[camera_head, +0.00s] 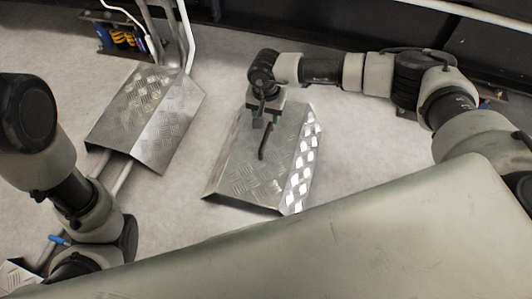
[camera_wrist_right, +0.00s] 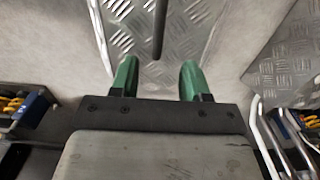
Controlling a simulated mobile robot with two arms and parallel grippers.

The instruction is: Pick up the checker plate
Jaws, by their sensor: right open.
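A silvery checker plate (camera_head: 240,178) with bent edges lies on the floor at the centre of the head view. A dark bar handle (camera_head: 268,140) stands out from its top. My right gripper (camera_head: 262,122) is over the plate's far part, beside the handle's far end. In the right wrist view my right gripper (camera_wrist_right: 158,75) has its green fingers apart, with nothing between the tips. The plate (camera_wrist_right: 190,25) and its dark handle (camera_wrist_right: 159,30) lie ahead of the fingers; the handle lines up with the gap. My left arm shows, but its gripper does not.
A second checker plate (camera_head: 150,112) lies to the left over pale pipes (camera_head: 118,178). A unit with yellow coils (camera_head: 122,38) and upright pipes (camera_head: 172,35) stand at the back left. Pale floor (camera_head: 215,75) is clear between the plates.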

